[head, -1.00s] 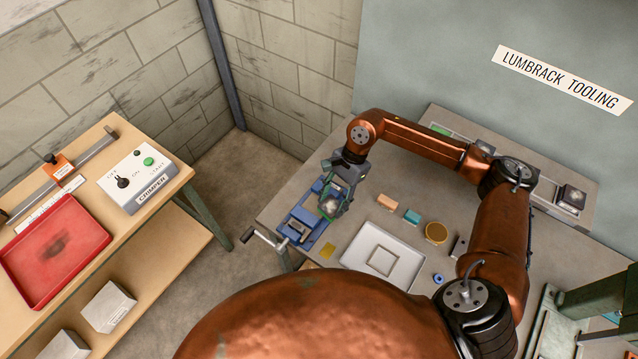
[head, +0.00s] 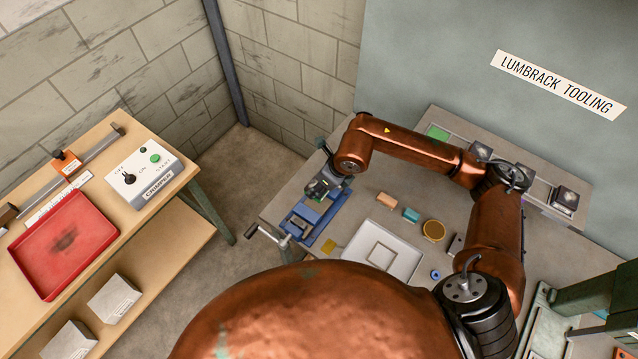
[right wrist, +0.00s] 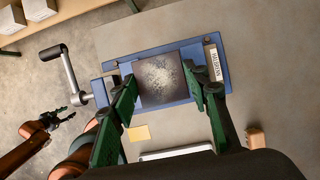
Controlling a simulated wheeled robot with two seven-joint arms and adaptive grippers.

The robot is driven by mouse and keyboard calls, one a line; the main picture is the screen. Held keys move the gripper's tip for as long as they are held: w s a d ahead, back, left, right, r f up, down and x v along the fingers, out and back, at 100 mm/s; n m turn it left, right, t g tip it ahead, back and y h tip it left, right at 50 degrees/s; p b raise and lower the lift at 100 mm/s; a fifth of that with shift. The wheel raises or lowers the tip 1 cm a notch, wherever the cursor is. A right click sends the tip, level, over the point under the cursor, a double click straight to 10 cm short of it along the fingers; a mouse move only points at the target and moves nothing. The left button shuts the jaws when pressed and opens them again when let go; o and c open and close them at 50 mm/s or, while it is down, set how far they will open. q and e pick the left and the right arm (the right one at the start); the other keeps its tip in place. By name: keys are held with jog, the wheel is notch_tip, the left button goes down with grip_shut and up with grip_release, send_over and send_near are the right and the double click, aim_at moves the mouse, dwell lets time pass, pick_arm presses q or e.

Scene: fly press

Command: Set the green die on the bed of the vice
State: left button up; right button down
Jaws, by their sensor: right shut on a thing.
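The blue vice (head: 322,221) lies near the left corner of the grey bench and also shows in the right wrist view (right wrist: 219,91). My right gripper (head: 326,186) is over its far part. In the right wrist view my right gripper (right wrist: 162,83) is shut on a square die (right wrist: 160,80) with a dark, speckled grey face, over the vice bed. Its sides are hidden, so no green shows. I cannot tell if it touches the bed. My left gripper (right wrist: 50,119) appears small and open at the left of the right wrist view, away from the vice.
The crank handle (head: 267,237) sticks out at the vice's near left. A yellow note (head: 329,246), a pale tray (head: 405,267), an orange block (head: 387,200), a teal block (head: 411,215) and a brass disc (head: 434,231) lie to the right. A rack (head: 535,192) stands behind.

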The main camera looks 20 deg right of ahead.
jog(key=shift+f+b, duration=0.9)
jog(key=shift+f, duration=1.3)
jog(key=shift+f+b, duration=1.05)
jog(key=shift+f, duration=0.1)
jog(key=shift+w+a+r+b, duration=0.1)
jog(key=shift+r+b, duration=0.05)
jog(key=shift+b, duration=0.3)
jog(key=shift+f+b, duration=0.25)
jog(key=shift+b, duration=0.2)
